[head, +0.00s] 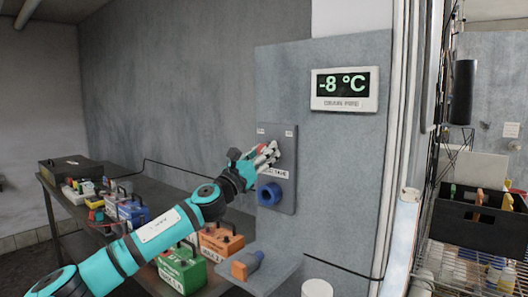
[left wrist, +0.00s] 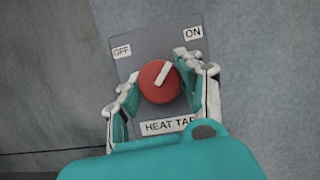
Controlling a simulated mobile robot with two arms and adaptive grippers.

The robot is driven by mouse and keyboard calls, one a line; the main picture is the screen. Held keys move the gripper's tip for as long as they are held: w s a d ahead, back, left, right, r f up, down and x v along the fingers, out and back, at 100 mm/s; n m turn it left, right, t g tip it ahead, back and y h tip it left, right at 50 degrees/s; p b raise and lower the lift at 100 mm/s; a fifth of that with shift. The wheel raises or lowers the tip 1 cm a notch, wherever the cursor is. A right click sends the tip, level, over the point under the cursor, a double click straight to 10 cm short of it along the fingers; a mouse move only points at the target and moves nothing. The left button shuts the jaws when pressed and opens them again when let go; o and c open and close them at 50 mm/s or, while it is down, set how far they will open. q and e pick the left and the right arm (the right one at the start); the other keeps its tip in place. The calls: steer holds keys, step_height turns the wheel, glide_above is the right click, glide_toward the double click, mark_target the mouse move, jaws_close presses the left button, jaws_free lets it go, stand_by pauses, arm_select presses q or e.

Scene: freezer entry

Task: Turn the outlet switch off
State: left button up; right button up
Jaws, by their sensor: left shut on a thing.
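The outlet switch is a round red knob (left wrist: 158,88) with a white pointer, seen in the left wrist view on a grey panel (left wrist: 140,60). The pointer tilts up and right, toward the ON label (left wrist: 193,33); the OFF label (left wrist: 122,51) is at upper left. A label below starts with HEAT, its end hidden by my finger. My left gripper (head: 264,156) is at the panel in the head view, shut on the knob with a finger on each side in the left wrist view (left wrist: 157,82). The knob is mostly hidden in the head view. My right gripper is not in view.
A blue round socket (head: 270,194) sits just below the switch. A small shelf with an orange and blue plug (head: 246,265) juts out lower down. A -8 °C display (head: 344,89) is above right. Several coloured boxes stand on the left bench; a black crate (head: 478,217) is at right.

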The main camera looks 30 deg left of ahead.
arm_select(q)
steer(key=n+y+p, duration=0.1)
steer(key=n, duration=0.1)
steer(key=n+y+p, duration=0.1)
steer(key=n, duration=0.1)
steer(key=n+y+p, duration=0.1)
steer(key=n+p, duration=0.1)
steer(key=shift+d+r+n+g, duration=0.1)
steer(key=shift+r+n+g, duration=0.15)
steer(key=shift+n+g, duration=0.05)
steer(key=n+y+p, duration=0.1)
steer(key=n+p, duration=0.1)
steer(key=n, duration=0.1)
steer(key=n+g+y+p, duration=0.1)
steer(key=n+y, duration=0.1)
steer(key=n, duration=0.1)
steer(key=shift+r+p, duration=0.1)
steer(key=shift+p, duration=0.3)
steer(key=n+g+p, duration=0.1)
steer(key=n+p, duration=0.1)
steer(key=n, duration=0.1)
steer(key=n+g+p, duration=0.1)
steer(key=n+p, duration=0.1)
steer(key=n, duration=0.1)
steer(key=shift+y+p, duration=0.35)
steer(key=shift+y, duration=0.05)
steer(key=shift+n+g+p, duration=0.8)
steer(key=shift+n+p, duration=0.5)
steer(key=shift+n, duration=0.2)
